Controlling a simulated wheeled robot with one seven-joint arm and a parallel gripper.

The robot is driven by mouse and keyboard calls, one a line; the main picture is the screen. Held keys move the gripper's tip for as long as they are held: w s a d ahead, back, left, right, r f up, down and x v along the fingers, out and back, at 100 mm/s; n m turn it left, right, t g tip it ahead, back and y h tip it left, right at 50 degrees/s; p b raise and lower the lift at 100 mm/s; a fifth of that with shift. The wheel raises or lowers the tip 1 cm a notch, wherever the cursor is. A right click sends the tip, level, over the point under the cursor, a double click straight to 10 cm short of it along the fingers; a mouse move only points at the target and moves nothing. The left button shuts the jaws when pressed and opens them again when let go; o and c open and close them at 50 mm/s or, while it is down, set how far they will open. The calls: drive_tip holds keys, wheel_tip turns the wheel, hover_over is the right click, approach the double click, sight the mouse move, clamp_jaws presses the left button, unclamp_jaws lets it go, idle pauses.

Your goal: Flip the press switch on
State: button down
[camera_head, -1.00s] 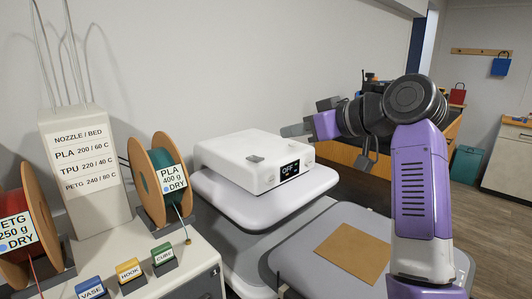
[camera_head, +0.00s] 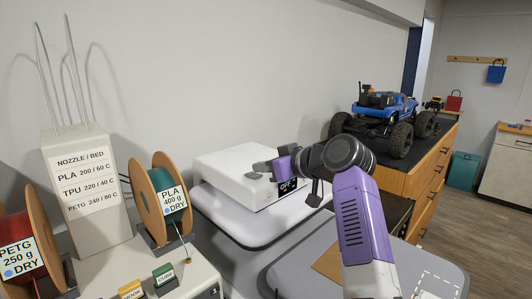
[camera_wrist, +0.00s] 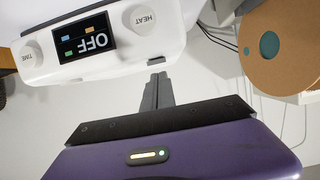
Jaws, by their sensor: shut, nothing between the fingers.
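The press is a white box (camera_head: 225,162) on a rounded white platform (camera_head: 222,208) in the head view. Its front panel shows upside down in the wrist view (camera_wrist: 130,66), with a display (camera_wrist: 84,37) reading OFF between a TIME knob (camera_wrist: 31,55) and a HEAT knob (camera_wrist: 140,19). My gripper (camera_head: 264,166) is shut and empty, at the press's top near its front edge. In the wrist view its fingertips (camera_wrist: 157,78) point at the edge beside the HEAT end. The grey switch on top is not clearly visible behind the fingers. I cannot tell whether they touch it.
Filament spools stand left, one green (camera_head: 162,187) and one red (camera_head: 18,225), by a tall labelled unit (camera_head: 85,190). A blue RC crawler (camera_head: 385,110) stands on a wooden cabinet (camera_head: 437,160) at right. A grey surface with a brown sheet (camera_head: 328,262) lies in front of the press.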

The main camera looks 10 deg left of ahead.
drive_tip(key=shift+f, duration=0.45)
